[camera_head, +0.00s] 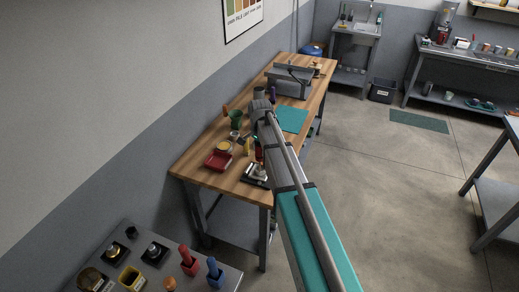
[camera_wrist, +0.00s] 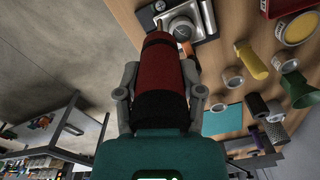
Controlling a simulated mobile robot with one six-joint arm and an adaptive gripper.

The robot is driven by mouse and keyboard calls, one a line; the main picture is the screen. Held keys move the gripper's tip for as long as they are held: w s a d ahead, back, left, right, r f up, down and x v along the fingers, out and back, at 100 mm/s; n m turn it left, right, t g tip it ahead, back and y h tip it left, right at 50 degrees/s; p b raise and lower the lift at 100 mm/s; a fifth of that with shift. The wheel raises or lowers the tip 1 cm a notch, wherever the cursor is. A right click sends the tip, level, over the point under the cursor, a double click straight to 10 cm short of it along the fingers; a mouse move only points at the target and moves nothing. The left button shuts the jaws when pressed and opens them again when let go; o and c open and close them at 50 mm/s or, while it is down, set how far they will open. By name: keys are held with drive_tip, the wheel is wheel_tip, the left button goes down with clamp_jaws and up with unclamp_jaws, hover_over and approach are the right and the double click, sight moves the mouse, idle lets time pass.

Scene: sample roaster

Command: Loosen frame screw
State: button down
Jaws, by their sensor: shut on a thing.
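My gripper (camera_wrist: 160,85) is shut around a thick red and black cylinder (camera_wrist: 163,68), which looks like a tool handle. The far end of the handle points toward a silver and black device (camera_wrist: 180,20) on the wooden bench; I cannot tell whether it touches. The device also shows at the bench's near right corner in the head view (camera_head: 256,173). I cannot make out a frame screw in either view.
The bench (camera_head: 203,149) also holds a red tray (camera_head: 218,160), a green cup (camera_head: 236,118), a teal mat (camera_head: 292,119) and a grey metal frame (camera_head: 289,82) farther back. A yellow-handled item (camera_wrist: 252,60) lies near the device.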

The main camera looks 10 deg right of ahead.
sight(259, 161)
idle(0.3)
drive_tip(key=shift+w+f+b, duration=0.1)
drive_tip(key=shift+f+b, duration=2.25)
drive_tip(key=shift+f, duration=0.05)
drive_tip(key=shift+f+b, duration=1.05)
drive_tip(key=shift+b, duration=0.05)
drive_tip(key=shift+n, duration=1.9)
drive_tip(key=shift+n, duration=0.5)
drive_tip(key=shift+a+n, duration=0.1)
drive_tip(key=shift+n, duration=1.4)
